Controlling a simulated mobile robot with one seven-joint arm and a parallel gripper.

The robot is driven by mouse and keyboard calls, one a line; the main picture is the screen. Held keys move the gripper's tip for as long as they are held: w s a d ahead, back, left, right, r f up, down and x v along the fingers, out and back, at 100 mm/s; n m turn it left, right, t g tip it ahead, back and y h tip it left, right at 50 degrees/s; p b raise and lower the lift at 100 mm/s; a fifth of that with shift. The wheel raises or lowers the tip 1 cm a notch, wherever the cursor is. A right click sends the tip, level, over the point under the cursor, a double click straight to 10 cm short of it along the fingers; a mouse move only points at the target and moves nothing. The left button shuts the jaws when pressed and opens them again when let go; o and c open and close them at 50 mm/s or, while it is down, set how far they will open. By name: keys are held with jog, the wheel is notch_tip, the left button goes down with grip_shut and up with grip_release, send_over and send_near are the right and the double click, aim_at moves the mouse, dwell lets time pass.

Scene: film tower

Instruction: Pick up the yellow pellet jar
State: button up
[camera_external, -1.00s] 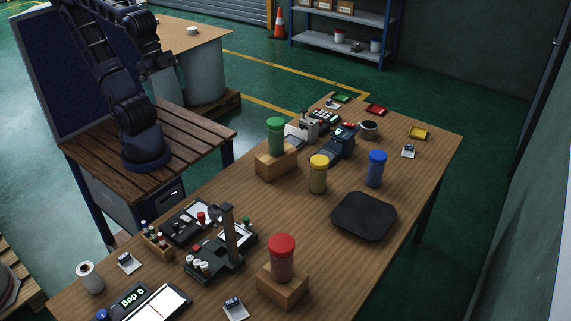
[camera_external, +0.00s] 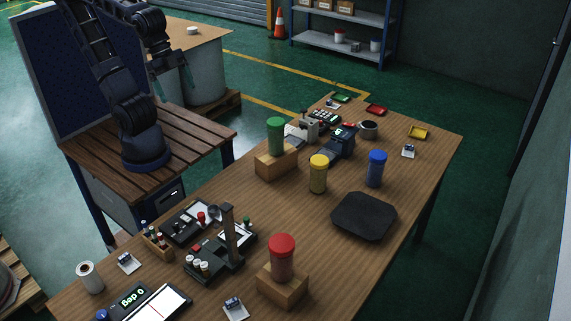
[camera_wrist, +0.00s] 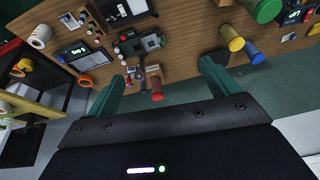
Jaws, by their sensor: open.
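The yellow pellet jar (camera_external: 318,175) stands upright on the wooden bench between the green-lidded jar (camera_external: 275,138) and the blue-lidded jar (camera_external: 376,168). It also shows near the top right of the wrist view (camera_wrist: 231,38), beyond the right finger. My gripper (camera_external: 172,84) is raised at the upper left in the external view, well away from the jar. In the wrist view my gripper (camera_wrist: 162,70) has its two teal fingers wide apart and nothing between them at close range.
The green-lidded jar is on a wooden block (camera_external: 276,166); the red-lidded jar (camera_external: 282,258) is on another block. A dark octagonal pad (camera_external: 363,216) lies right of the yellow jar. A post stand (camera_external: 229,237) rises at front left. Bare bench lies in front of the yellow jar.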

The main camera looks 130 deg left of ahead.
jog(key=w+a+f+m+g, duration=0.1)
jog(key=w+a+m, duration=0.35)
jog(key=w, duration=0.75)
jog(key=m+g, duration=0.3)
jog(key=m, duration=0.2)
send_over(319, 169)
jog(key=s+a, duration=0.2)
jog(key=a, duration=0.1)
jog(key=f, duration=2.4)
jog(key=shift+w+d+f, duration=0.25)
jog(key=shift+f, duration=0.15)
jog(key=shift+a+f, duration=0.15)
jog(key=shift+f, duration=0.35)
notch_tip(319, 169, down, 10)
jog(key=shift+f, duration=0.15)
jog(key=c, duration=1.3)
